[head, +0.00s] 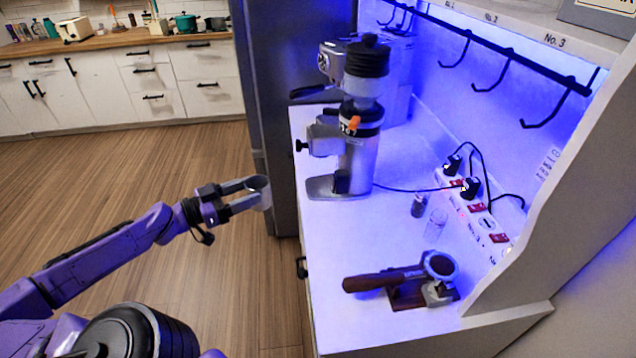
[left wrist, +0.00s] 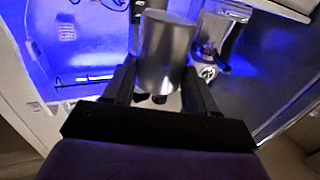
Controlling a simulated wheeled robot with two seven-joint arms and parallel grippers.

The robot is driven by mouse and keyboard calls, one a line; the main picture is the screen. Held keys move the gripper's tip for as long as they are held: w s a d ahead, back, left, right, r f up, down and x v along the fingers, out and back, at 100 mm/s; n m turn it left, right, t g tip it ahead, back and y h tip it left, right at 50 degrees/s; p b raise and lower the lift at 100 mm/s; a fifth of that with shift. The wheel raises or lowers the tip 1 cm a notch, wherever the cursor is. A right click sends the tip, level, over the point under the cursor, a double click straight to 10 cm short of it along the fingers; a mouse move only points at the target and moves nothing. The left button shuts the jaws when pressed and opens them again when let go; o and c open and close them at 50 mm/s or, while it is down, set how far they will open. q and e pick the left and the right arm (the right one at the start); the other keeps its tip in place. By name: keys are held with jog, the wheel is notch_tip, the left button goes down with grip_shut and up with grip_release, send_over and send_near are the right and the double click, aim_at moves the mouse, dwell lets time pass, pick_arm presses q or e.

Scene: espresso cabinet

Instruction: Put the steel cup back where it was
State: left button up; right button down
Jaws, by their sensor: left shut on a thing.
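The steel cup (head: 259,191) is held between the fingers of my left gripper (head: 246,196), in front of the cabinet and over the wooden floor in the head view. In the left wrist view the cup (left wrist: 166,52) is a plain grey cylinder between the two dark fingers of the left gripper (left wrist: 165,85). The cup is off the white counter (head: 400,225), to the left of its front edge. My right gripper does not show in either view.
A coffee grinder (head: 358,140) stands on the counter's left half. A portafilter (head: 390,278) rests on a stand near the right end. A small dark jar (head: 418,205) and a clear glass (head: 436,225) stand by the power strip (head: 480,215). Hooks hang above. The counter's front middle is clear.

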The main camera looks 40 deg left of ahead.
pick_arm(q)
jog(key=b+x, duration=0.2)
jog(key=x, duration=1.5)
jog(key=shift+w+f, duration=0.1)
jog(key=shift+w, duration=0.1)
jog(key=shift+w+f, duration=0.25)
jog(key=shift+f, duration=0.4)
jog(key=shift+s, duration=0.15)
jog(key=shift+f, duration=0.15)
jog(key=o, duration=1.1)
